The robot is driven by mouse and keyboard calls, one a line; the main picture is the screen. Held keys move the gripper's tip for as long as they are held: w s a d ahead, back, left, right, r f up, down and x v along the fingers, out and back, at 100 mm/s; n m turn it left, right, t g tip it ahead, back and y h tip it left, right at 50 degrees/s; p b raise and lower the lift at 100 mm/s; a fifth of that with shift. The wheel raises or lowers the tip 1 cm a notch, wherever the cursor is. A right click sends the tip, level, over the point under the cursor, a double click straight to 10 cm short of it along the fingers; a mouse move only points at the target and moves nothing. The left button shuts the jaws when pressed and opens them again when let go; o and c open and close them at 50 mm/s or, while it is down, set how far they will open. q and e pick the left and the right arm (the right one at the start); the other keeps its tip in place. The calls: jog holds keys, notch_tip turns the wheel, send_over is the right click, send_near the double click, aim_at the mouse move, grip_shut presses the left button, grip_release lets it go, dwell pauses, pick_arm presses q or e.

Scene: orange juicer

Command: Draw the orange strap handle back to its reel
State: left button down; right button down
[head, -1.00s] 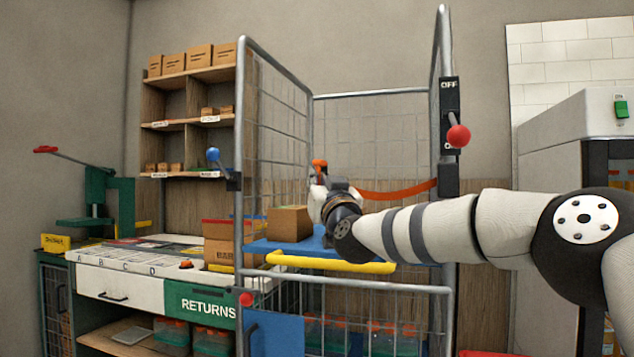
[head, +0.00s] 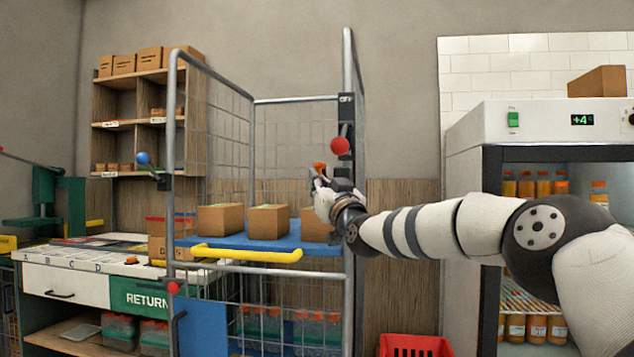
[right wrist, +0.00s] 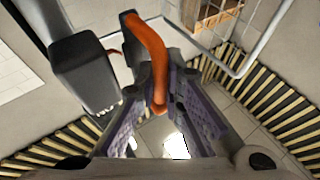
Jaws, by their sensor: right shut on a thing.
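The orange strap handle (head: 320,167) is in the fingers of my right gripper (head: 323,182), beside the cage trolley's right post. In the right wrist view the orange handle (right wrist: 150,55) stands between the fingertips of the right gripper (right wrist: 160,88), which is shut on it. A dark block that looks like the strap's reel (right wrist: 85,72) is close beside the handle there, with a short bit of orange strap between them. In the head view the reel's dark housing (head: 343,172) is low on the post, partly behind the gripper. My left gripper is not in view.
The trolley's blue shelf (head: 225,241) holds several cardboard boxes and has a yellow front bar (head: 245,254). A red-knobbed lever (head: 340,146) sticks out above the gripper. A fridge (head: 467,170) with bottles stands right, a red crate (head: 415,345) below.

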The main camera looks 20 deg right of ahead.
jog(key=shift+d, duration=0.15)
jog(key=c, duration=2.1)
grip_release()
jog(key=shift+f, duration=0.1)
jog(key=shift+c, duration=0.2)
jog(key=shift+o, duration=0.9)
jog(key=shift+s+d, duration=0.1)
jog(key=shift+d, duration=0.05)
jog(key=v, duration=1.2)
